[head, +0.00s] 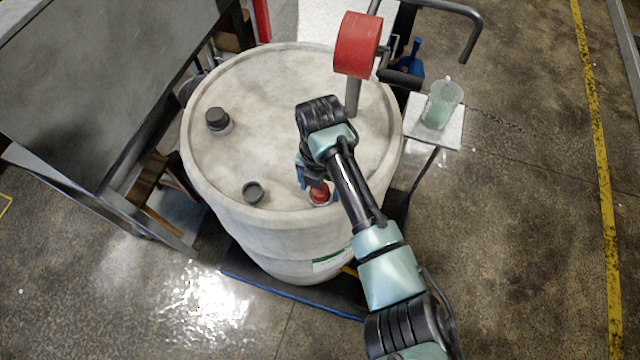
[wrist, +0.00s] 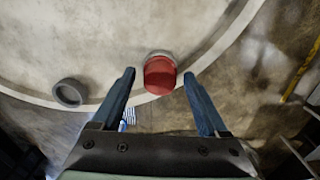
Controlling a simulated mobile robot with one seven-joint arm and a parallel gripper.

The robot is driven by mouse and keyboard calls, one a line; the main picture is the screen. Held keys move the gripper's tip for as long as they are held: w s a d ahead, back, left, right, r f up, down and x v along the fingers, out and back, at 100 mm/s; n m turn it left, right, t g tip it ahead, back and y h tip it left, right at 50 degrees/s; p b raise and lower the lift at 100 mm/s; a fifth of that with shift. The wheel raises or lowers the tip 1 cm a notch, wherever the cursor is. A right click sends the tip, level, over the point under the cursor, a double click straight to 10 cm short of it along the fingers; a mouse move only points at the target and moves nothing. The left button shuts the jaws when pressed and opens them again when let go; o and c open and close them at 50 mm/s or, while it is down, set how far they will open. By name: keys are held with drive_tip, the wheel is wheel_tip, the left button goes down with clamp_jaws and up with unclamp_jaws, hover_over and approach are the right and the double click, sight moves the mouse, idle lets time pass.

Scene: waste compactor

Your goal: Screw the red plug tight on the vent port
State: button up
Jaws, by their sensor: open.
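The red plug (head: 319,194) sits on a port near the front rim of the pale drum (head: 270,90). It also shows in the wrist view (wrist: 160,76), with a pale port collar (wrist: 159,54) at its far edge. How tightly it is seated cannot be told. My gripper (head: 314,180) is over the plug, partly hiding it in the head view. In the wrist view my gripper (wrist: 158,82) has its two blue fingers apart, one on each side of the plug. Gaps show between fingers and plug, and nothing is held.
A dark open ring-shaped port (head: 253,192) is left of the plug, and a dark capped port (head: 217,121) is farther back. A red cylinder on a post (head: 357,45) stands at the drum's back right. A small stand (head: 450,131) holds a green-filled cup (head: 441,104). A metal table (head: 90,90) is left.

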drive_tip(key=n+b, duration=0.1)
drive_tip(key=n, duration=0.4)
drive_tip(key=n+b, duration=0.1)
drive_tip(key=n, duration=0.2)
drive_tip(key=shift+f+b, duration=0.2)
drive_tip(key=shift+b, duration=0.1)
drive_tip(key=shift+w+b, duration=0.15)
drive_tip(key=shift+b, duration=0.4)
drive_tip(key=shift+d+f+n+b, duration=0.1)
drive_tip(key=shift+n+b, duration=0.5)
drive_tip(key=shift+b, duration=0.45)
drive_tip(key=b, duration=0.3)
drive_tip(key=shift+n, duration=0.4)
drive_tip(key=shift+s+r+b, duration=0.2)
drive_tip(key=shift+r+b, duration=0.1)
